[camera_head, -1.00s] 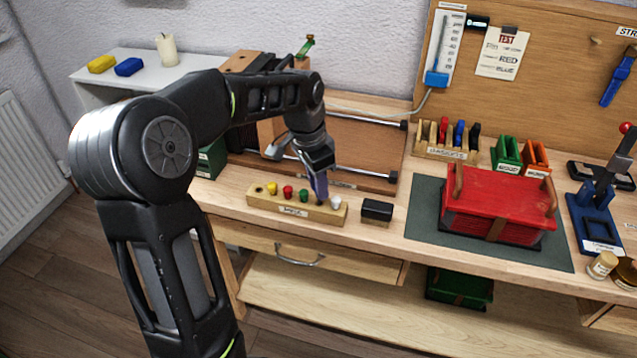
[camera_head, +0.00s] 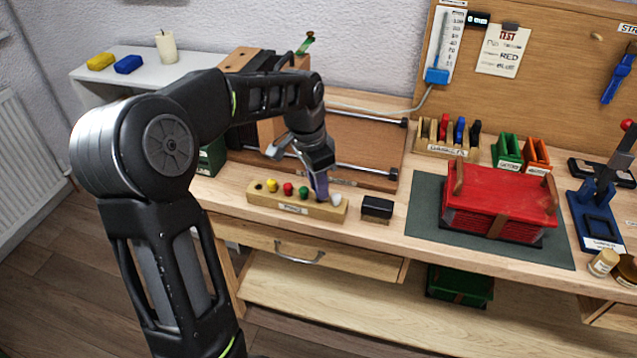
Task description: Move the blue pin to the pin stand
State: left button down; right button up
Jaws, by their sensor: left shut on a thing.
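The pin stand (camera_head: 275,203) is a light wooden block near the front edge of the bench. A row of yellow (camera_head: 271,185), red (camera_head: 288,189), green (camera_head: 304,194) and white (camera_head: 336,199) pin heads stands in it, with a dark empty hole at its left end. My left gripper (camera_head: 320,184) points down over the stand, between the green and white heads. It is shut on a blue-violet piece (camera_head: 321,188), which looks like the blue pin. Its lower end is at the stand's top, but I cannot tell whether it sits in a hole. My right gripper is not in view.
A small black block (camera_head: 377,209) stands just right of the stand. A wooden frame with metal rods (camera_head: 368,150) is behind the stand.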

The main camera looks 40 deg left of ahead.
pick_arm(q)
jog(key=shift+f, duration=0.45)
dwell(0.6)
jog(key=c, duration=1.2)
grip_release()
jog(key=shift+o, duration=0.2)
jog(key=shift+o, duration=1)
jog(key=shift+r, duration=0.15)
jog(key=shift+r+p, duration=2.75)
jog(key=shift+r, duration=0.9)
